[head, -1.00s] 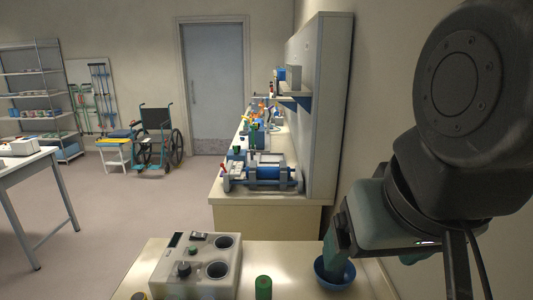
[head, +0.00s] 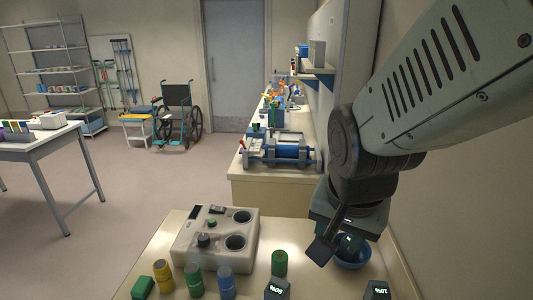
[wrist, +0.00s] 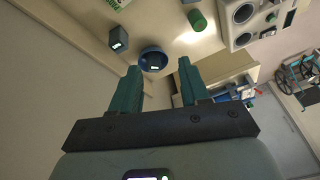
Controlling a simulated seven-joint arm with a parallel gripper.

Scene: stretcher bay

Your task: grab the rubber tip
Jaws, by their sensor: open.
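I cannot tell for sure which thing is the rubber tip; no piece is plainly recognisable as it. A blue bowl (head: 359,264) stands on the near bench, and its inside is partly hidden by my gripper. It also shows in the wrist view (wrist: 165,56), with a small pale mark in it. My gripper (head: 335,247) is above the bowl in the head view. In the wrist view my gripper (wrist: 158,66) has its two green fingers apart with nothing held, and the bowl shows beyond the fingertips. A green cylinder (head: 279,263) stands left of the bowl.
Dark labelled blocks (head: 277,290) stand near the front edge, another (head: 377,291) at right. Yellow (head: 163,277), green and blue (head: 226,281) bottles stand at front left. A grey device (head: 215,240) with round wells sits behind them. A wall rises at right.

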